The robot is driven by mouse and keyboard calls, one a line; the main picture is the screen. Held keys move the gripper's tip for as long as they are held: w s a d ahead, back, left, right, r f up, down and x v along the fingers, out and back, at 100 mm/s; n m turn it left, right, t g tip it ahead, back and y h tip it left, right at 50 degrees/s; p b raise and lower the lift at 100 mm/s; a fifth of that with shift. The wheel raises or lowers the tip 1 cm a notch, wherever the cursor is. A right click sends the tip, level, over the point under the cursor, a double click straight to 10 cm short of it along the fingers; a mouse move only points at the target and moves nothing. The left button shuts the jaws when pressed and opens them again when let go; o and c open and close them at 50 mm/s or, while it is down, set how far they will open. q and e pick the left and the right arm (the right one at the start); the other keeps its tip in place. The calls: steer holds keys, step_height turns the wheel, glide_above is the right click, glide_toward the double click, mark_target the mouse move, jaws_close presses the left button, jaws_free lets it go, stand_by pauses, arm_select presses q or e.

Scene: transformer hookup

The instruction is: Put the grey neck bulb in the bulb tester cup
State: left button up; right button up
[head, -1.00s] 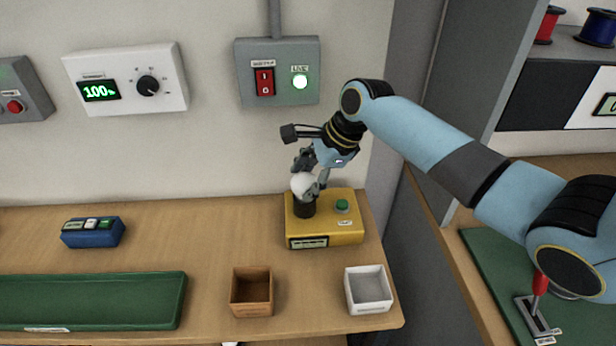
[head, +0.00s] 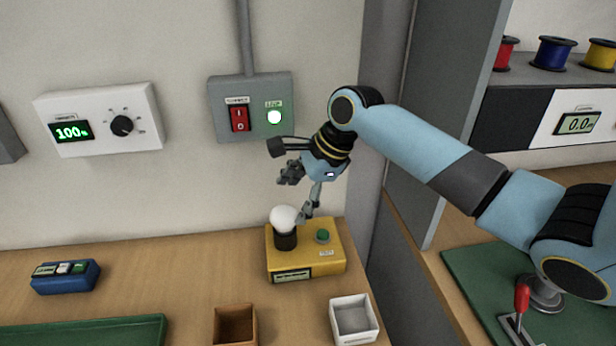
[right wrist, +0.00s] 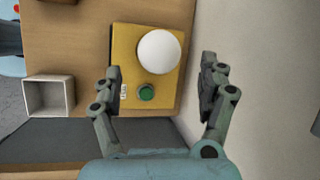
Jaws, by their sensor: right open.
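The white bulb (head: 284,218) stands upright in the dark cup (head: 286,240) of the yellow bulb tester (head: 306,256). Its neck is hidden in the cup, so I cannot see the neck's colour. My right gripper (head: 298,200) is open and empty, just above and to the right of the bulb in the head view. In the right wrist view the bulb (right wrist: 159,51) lies beyond the fingertips (right wrist: 160,80), apart from both fingers. The tester's green button (head: 322,236) is to the right of the cup. My left gripper is not in view.
A brown box (head: 236,326) and a white box (head: 354,320) stand in front of the tester. A blue device (head: 66,276) and a green tray (head: 90,332) are to the left. A grey switch box (head: 252,108) is on the wall behind.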

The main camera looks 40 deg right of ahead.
steer(key=v, duration=0.7)
steer(key=shift+s, duration=0.1)
